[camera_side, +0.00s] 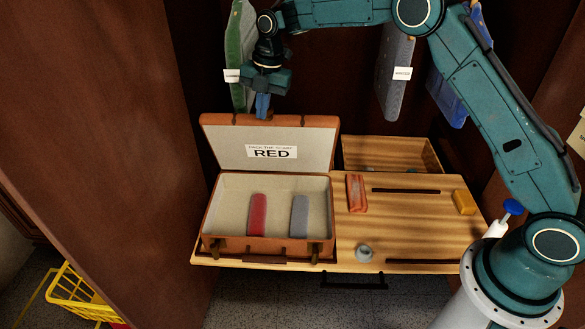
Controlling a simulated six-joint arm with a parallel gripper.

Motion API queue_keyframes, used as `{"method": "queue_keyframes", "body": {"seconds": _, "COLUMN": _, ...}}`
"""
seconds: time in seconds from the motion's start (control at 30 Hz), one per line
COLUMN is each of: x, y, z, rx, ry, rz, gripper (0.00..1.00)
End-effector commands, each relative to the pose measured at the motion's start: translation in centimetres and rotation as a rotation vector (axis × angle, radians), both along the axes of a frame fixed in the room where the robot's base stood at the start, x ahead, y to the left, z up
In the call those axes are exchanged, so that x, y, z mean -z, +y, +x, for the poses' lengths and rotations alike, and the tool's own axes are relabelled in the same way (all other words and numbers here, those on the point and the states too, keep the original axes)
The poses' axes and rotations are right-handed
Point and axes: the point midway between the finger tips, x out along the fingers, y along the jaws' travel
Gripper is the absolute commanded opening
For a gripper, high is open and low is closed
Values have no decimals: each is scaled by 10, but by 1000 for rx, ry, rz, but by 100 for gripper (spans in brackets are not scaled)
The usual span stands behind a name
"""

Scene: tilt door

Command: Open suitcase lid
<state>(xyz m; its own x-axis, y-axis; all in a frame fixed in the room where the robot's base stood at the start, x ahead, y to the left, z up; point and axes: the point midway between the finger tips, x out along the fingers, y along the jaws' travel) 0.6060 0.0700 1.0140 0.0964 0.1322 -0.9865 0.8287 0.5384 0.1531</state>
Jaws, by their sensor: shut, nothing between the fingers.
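The brown suitcase (224,244) stands on the left of the wooden table. Its lid (222,143) is up, leaning back behind the base, and a white label reading "RED" (272,152) is on its inner side. The base holds a red piece (257,214) and a grey piece (299,216) on a pale lining. My gripper (262,113) is shut and empty, pointing down at the top edge of the lid. I cannot tell whether the fingertips touch the lid.
On the table (420,228) lie a reddish folded item (356,193), a yellow block (464,202) and a small grey ring (365,253). A wooden box (425,152) sits behind. Green (240,50) and grey (394,75) tagged items hang at the back. A yellow basket (80,293) is at lower left.

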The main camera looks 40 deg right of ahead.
Motion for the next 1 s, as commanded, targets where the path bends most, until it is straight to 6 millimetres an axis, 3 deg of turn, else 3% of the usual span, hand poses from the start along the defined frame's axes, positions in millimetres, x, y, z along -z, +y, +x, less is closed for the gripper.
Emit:
{"method": "queue_keyframes", "body": {"seconds": 0.4, "x": -10, "y": -25, "z": 24, "rx": 1, "ry": 0, "rz": -1, "gripper": 0}}
{"method": "queue_keyframes", "body": {"seconds": 1.0, "x": -12, "y": -30, "z": 30, "rx": 0, "ry": 0, "rz": -1, "gripper": 0}}
